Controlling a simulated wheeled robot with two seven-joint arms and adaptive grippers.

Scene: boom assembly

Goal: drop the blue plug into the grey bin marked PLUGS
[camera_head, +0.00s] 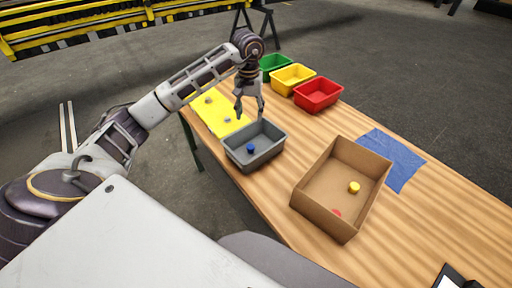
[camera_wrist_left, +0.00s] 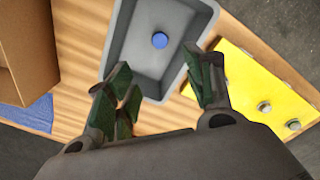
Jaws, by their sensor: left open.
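The blue plug (camera_head: 251,147) lies on the floor of the grey bin (camera_head: 270,155), at the near left of the table. In the left wrist view the blue plug (camera_wrist_left: 160,40) is a round disc inside the grey bin (camera_wrist_left: 122,40). My left gripper (camera_head: 250,112) is open and empty, above the far edge of the bin. In the left wrist view its fingers (camera_wrist_left: 163,95) are spread apart with nothing between them. The plug is apart from the fingers. No PLUGS marking is readable. My right gripper is not in view.
A yellow mat (camera_head: 212,117) with several small grey parts lies left of the bin. A cardboard box (camera_head: 318,170) holds a yellow piece (camera_head: 354,187) and a red piece (camera_head: 337,212). Green (camera_head: 272,62), yellow (camera_head: 292,78) and red (camera_head: 318,94) bins stand behind. A blue mat (camera_head: 400,160) lies at right.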

